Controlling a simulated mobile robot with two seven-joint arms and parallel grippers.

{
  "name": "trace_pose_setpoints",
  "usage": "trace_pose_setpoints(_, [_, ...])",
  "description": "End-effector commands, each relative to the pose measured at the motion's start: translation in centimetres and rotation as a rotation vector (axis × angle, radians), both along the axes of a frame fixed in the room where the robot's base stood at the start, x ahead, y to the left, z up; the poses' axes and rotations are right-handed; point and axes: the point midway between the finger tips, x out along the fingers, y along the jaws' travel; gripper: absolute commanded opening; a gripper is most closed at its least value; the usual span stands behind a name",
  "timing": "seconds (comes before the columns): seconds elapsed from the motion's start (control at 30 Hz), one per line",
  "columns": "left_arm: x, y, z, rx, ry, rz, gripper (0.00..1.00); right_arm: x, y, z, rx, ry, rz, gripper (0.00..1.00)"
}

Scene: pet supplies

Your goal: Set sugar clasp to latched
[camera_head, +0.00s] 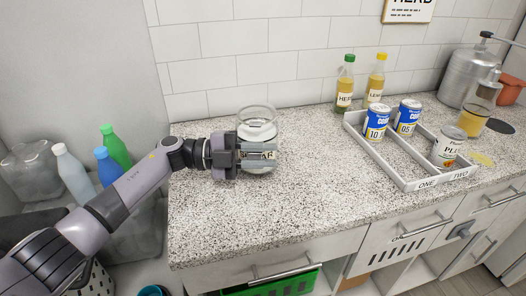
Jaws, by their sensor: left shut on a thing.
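A glass jar with a label ending in "AR" (257,118) stands upright on the speckled counter near the back wall. It looks like the sugar jar, with white contents and a clear round top. My left gripper (262,158) reaches in from the left and is shut at the front of the jar, over its label. The fingers hide part of the label and the jar's front. The clasp cannot be made out, nor whether it is latched. My right gripper is not in view.
A white divided tray (407,182) marked ONE and TWO holds several cans on the right. Two bottles (344,84) stand behind it. A metal canister (466,75) is at the far right. The counter (290,205) in front of the jar is clear. Bottles (72,172) stand lower left.

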Motion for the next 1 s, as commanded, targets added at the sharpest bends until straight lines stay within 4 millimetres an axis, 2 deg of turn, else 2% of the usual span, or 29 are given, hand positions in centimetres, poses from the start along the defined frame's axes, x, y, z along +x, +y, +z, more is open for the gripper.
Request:
trace_pose_setpoints(0.03, [-0.2, 0.0, -0.7, 0.011, 0.014, -0.002, 0.0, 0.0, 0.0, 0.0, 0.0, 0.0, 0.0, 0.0])
trace_pose_setpoints(0.37, [-0.2, 0.0, -0.8, 0.011, 0.017, -0.002, 0.0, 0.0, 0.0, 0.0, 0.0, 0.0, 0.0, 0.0])
trace_pose_setpoints(0.4, [-0.2, 0.0, -0.8, 0.012, 0.017, -0.002, 0.27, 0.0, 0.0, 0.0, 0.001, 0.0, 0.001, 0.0])
trace_pose_setpoints(0.47, [-0.2, 0.0, -0.7, 0.01, 0.017, -0.002, 0.45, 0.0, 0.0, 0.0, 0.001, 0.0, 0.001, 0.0])
trace_pose_setpoints(0.77, [0.0, 0.1, -0.3, 0.004, 0.01, 0.0, 0.45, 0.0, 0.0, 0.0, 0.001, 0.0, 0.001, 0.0])
trace_pose_setpoints(0.87, [0.0, 0.9, -0.4, 0.005, 0.009, 0.002, 0.45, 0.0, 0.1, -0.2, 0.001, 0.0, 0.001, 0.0])
trace_pose_setpoints(1.0, [-0.1, 3.1, -0.5, 0.005, 0.01, 0.003, 0.45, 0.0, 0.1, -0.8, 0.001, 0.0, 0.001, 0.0])
